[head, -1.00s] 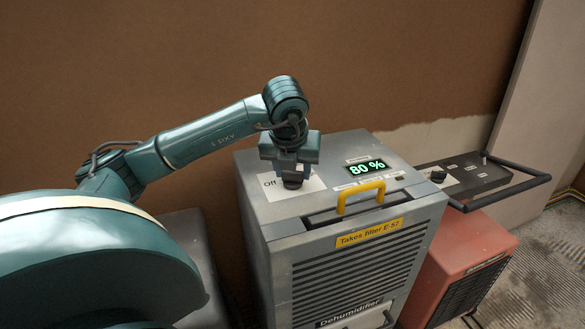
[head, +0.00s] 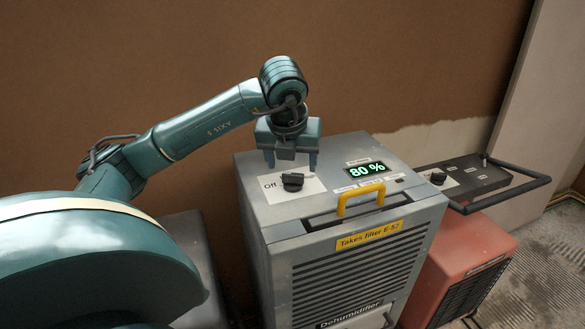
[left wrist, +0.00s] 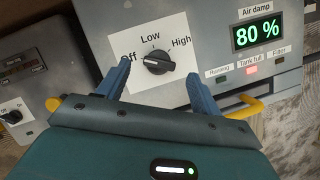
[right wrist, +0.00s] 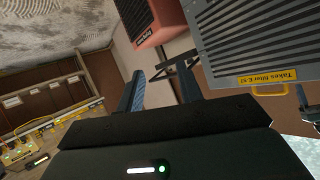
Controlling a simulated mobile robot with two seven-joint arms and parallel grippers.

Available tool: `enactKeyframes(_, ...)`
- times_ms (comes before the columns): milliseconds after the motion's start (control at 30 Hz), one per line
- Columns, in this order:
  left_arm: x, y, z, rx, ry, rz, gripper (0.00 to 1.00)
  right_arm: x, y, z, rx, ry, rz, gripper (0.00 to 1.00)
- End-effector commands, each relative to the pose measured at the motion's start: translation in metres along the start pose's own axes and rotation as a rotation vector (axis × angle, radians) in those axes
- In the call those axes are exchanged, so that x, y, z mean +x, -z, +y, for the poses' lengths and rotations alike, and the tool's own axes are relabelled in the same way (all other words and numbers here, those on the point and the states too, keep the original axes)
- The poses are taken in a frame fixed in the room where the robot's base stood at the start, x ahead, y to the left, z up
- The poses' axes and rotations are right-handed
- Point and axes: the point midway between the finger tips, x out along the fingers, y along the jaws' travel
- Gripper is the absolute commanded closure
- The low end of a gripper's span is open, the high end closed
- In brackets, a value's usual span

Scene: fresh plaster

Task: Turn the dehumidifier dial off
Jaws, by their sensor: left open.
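The grey dehumidifier (head: 330,215) stands in the middle of the head view. Its black dial (head: 292,181) sits on a white label on the top, with "Off" printed at the left. In the left wrist view the dial (left wrist: 157,62) has "Off", "Low" and "High" around it. Its grip bar lies roughly sideways; I cannot tell for sure which end is the pointer. My left gripper (head: 291,160) is open just above and behind the dial, apart from it, its fingers to either side in the wrist view. My right gripper (right wrist: 162,72) is open and empty, away from the dial.
The display (head: 367,169) reads 80 %, and the "Tank full" lamp (left wrist: 252,71) glows red. A yellow handle (head: 361,194) rises from the dehumidifier's top front. A red machine (head: 465,255) with a black-railed panel and its own dial (head: 438,178) stands at the right.

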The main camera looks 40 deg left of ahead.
Motion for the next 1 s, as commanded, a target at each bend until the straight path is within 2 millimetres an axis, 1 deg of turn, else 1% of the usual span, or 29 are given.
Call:
enactKeyframes(33,-0.014,-0.001,-0.001,0.001,0.005,-0.005,0.35,0.000,0.001,0.000,0.001,0.001,-0.004,0.64)
enactKeyframes(200,-0.054,-0.002,-0.001,0.002,0.004,-0.004,0.35,0.000,0.001,-0.001,0.002,0.003,-0.021,0.64)
enactKeyframes(300,-0.071,-0.001,0.000,0.001,0.003,-0.004,0.35,0.001,0.003,-0.002,0.000,0.004,-0.025,0.64)
enactKeyframes(333,-0.077,-0.002,0.000,0.000,0.001,-0.004,0.35,0.000,0.007,-0.003,-0.003,0.004,-0.025,0.64)
enactKeyframes(400,-0.085,-0.002,0.000,0.001,0.001,-0.003,0.35,0.000,0.009,-0.002,-0.013,0.001,-0.027,0.64)
enactKeyframes(567,-0.091,0.000,0.000,0.001,0.000,0.000,0.35,0.000,0.008,-0.002,-0.026,-0.003,-0.035,0.64)
enactKeyframes(1000,-0.091,0.000,0.000,0.001,0.000,0.001,0.35,-0.001,0.006,-0.003,-0.026,-0.001,-0.038,0.64)
